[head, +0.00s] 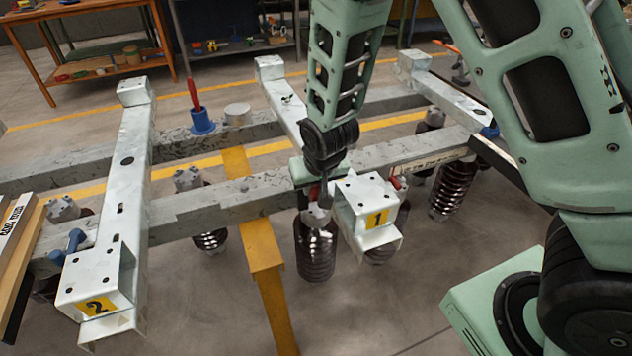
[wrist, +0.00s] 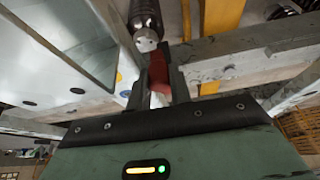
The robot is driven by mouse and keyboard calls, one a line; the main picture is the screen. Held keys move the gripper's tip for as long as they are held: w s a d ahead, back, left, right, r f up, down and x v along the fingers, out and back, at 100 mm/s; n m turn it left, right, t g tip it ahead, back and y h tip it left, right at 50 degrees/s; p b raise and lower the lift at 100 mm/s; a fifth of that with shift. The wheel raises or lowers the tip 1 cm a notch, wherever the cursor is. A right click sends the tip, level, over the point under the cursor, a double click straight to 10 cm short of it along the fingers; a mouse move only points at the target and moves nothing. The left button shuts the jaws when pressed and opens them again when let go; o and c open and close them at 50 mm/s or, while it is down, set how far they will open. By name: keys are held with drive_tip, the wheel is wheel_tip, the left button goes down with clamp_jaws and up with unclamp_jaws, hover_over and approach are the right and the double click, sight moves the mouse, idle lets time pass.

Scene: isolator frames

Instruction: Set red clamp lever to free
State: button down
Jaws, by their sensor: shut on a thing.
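A red clamp lever (wrist: 178,77) sits between the fingers of my gripper (wrist: 163,80) in the wrist view. The fingers are shut on it. In the head view my gripper (head: 321,196) points down at the beam beside the white bracket marked 1 (head: 367,205). Only a sliver of the red lever (head: 314,192) shows there, and my gripper hides most of it. Its exact angle and the clamp under it cannot be made out.
Another red lever (head: 193,93) stands upright in a blue mount (head: 202,121) on the far beam. A white crossbar marked 2 (head: 108,240) lies at left. Dark ribbed insulators (head: 315,250) hang below the frame. A yellow post (head: 268,285) stands in front.

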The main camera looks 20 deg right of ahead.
drive_tip(key=w+a+m+g+h+p, duration=0.3)
drive_tip(key=w+a+m+p, duration=0.4)
drive_tip(key=m, duration=0.7)
drive_tip(key=shift+w+a+m+h+p, duration=0.3)
drive_tip(key=shift+a+h+p, duration=0.25)
drive_tip(key=shift+p, duration=0.3)
drive_tip(key=shift+w, duration=0.1)
drive_tip(key=c, duration=1.5)
unclamp_jaws()
drive_tip(key=shift+c, duration=0.2)
drive_tip(key=b+v, duration=0.2)
drive_tip(key=v, duration=1.5)
drive_tip(key=shift+w+r, duration=0.25)
drive_tip(key=shift+w, duration=0.05)
